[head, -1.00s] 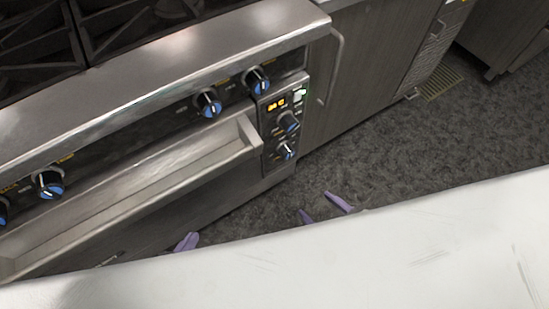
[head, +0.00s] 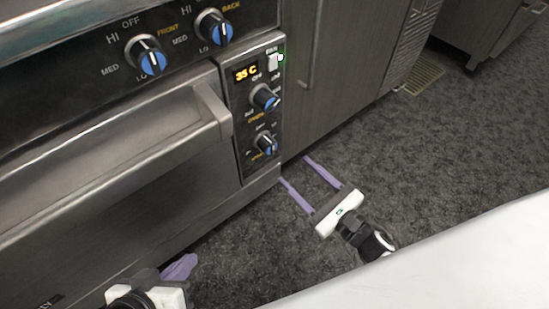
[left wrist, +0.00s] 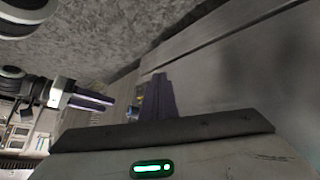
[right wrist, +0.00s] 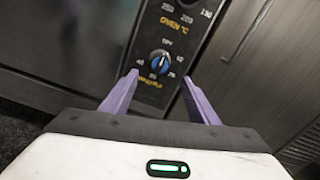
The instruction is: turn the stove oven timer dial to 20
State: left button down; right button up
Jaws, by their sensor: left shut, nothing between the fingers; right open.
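My right gripper (head: 294,169) is open and empty, below and right of the dial in the head view. In its wrist view the purple fingertips (right wrist: 160,82) flank the dial's lower part, apparently short of touching. My left gripper (head: 190,261) is shut and empty, low before the oven front; its fingers (left wrist: 160,92) lie together.
Above the timer are the oven temperature knob (head: 264,97), a display (head: 246,72) reading 35 C and a fan switch (head: 273,62). The oven door handle (head: 213,108) juts out left of the panel. A cabinet (head: 345,50) stands right. The floor is clear.

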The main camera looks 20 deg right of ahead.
aim_at(273, 150)
jog(key=b+x, duration=0.1)
jog(key=x, duration=0.9)
jog(key=c, duration=1.1)
